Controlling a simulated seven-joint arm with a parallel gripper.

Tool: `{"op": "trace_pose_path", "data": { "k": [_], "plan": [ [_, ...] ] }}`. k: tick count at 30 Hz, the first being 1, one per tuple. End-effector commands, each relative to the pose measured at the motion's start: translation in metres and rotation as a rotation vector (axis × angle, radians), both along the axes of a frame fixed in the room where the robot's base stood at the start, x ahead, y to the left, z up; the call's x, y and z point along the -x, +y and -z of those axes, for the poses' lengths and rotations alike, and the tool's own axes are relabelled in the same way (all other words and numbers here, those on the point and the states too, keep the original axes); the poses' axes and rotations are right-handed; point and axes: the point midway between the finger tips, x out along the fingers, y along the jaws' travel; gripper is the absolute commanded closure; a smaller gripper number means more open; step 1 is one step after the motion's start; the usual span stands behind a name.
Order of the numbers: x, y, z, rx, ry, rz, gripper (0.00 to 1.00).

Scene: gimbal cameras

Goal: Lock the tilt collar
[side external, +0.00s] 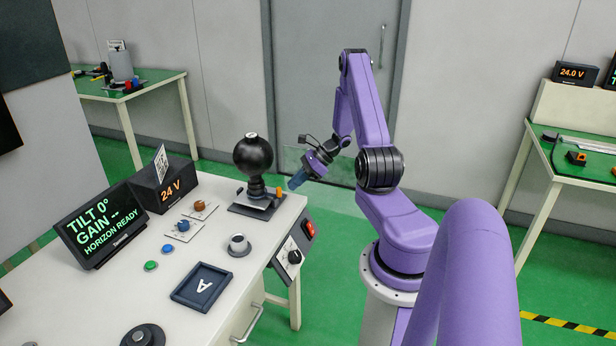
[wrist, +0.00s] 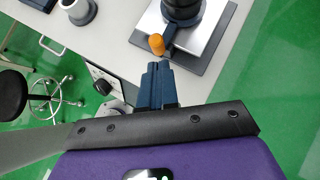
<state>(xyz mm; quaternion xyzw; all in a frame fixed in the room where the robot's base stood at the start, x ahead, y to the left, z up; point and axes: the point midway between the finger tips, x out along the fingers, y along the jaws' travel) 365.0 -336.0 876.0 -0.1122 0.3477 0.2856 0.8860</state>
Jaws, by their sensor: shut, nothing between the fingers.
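The gimbal camera (side external: 253,155) is a black ball on a short black neck. It stands upright on a square metal plate (side external: 248,204) at the table's back right edge. A dark lever with an orange knob (wrist: 156,43) sticks out from the neck's foot; the orange knob shows at the right of the plate in the side view (side external: 279,193). I take this lever to be the tilt collar's handle. My gripper (side external: 293,185) has blue fingers, shut and empty, just right of the knob. In the wrist view the fingertips (wrist: 157,66) point at the knob, with a small gap visible.
A screen (side external: 100,224) reads "TILT 0°, GAIN --, HORIZON READY". A box (side external: 163,187) shows 24 V. A switch panel (side external: 296,248) hangs on the table's right side.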

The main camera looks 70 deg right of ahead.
Motion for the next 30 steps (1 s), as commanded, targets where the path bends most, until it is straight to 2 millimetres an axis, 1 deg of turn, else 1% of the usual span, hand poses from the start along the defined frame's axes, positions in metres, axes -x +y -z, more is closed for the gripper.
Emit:
{"op": "trace_pose_path", "data": {
  "k": [3,8,19,30],
  "plan": [
    [-0.009,0.006,0.000,0.000,0.000,0.000,1.00],
    [-0.013,0.010,0.000,0.000,0.000,0.000,1.00],
    [-0.013,0.010,0.000,-0.001,0.000,0.004,1.00],
    [-0.012,0.017,-0.001,0.000,0.000,0.064,1.00]
  ]
}}
